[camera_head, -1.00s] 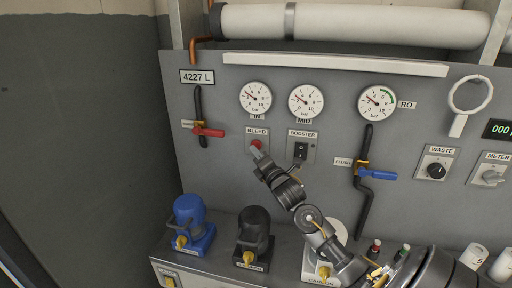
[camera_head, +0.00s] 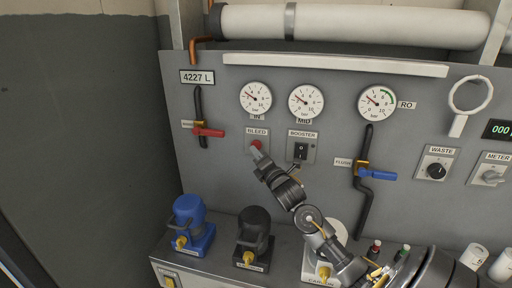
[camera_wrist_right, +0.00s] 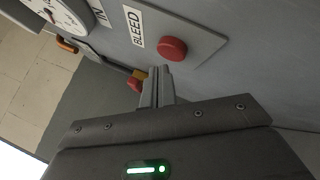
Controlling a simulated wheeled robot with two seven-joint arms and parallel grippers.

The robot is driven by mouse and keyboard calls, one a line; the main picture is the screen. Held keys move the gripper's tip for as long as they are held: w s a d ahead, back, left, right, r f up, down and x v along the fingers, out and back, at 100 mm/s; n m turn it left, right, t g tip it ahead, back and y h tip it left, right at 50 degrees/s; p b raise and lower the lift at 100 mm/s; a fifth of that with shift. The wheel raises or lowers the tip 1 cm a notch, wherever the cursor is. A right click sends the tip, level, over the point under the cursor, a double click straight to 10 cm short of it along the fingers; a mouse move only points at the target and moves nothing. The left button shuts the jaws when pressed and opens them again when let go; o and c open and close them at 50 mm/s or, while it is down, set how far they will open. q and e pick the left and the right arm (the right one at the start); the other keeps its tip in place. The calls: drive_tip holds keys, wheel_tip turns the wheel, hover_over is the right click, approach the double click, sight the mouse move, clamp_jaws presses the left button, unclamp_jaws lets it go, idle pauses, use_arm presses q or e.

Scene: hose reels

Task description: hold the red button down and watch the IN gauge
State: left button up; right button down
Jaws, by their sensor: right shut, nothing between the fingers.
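The red button (camera_head: 256,144) sits on a plate labelled BLEED on the grey panel. It also shows as a round red cap in the right wrist view (camera_wrist_right: 172,49). My right gripper (camera_head: 256,153) is shut and empty, its fingertips just below the button in the head view. In the wrist view the fingertips (camera_wrist_right: 155,72) are close beside the cap; I cannot tell whether they touch it. The IN gauge (camera_head: 256,98) is above the button, its needle pointing to the upper left. Part of its dial shows in the wrist view (camera_wrist_right: 55,14). My left gripper is not in view.
The BOOSTER switch (camera_head: 301,150) is right of the button, close to my right wrist. A red-handled valve (camera_head: 208,131) is to the left and a blue-handled valve (camera_head: 376,174) to the right. Blue (camera_head: 188,222) and black (camera_head: 254,232) housings stand on the ledge below.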

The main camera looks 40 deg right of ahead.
drive_tip(key=shift+d, duration=0.1)
idle(0.7)
drive_tip(key=shift+w+d, duration=0.25)
drive_tip(key=shift+w+d, duration=0.3)
drive_tip(key=shift+d, duration=0.15)
idle(0.9)
idle(2.8)
drive_tip(key=shift+s+a, duration=0.6)
drive_tip(key=shift+a, duration=0.2)
drive_tip(key=s+a, duration=0.1)
drive_tip(key=a, duration=0.1)
drive_tip(key=s+a+p, duration=0.1)
drive_tip(key=a, duration=0.1)
drive_tip(key=shift+s, duration=0.4)
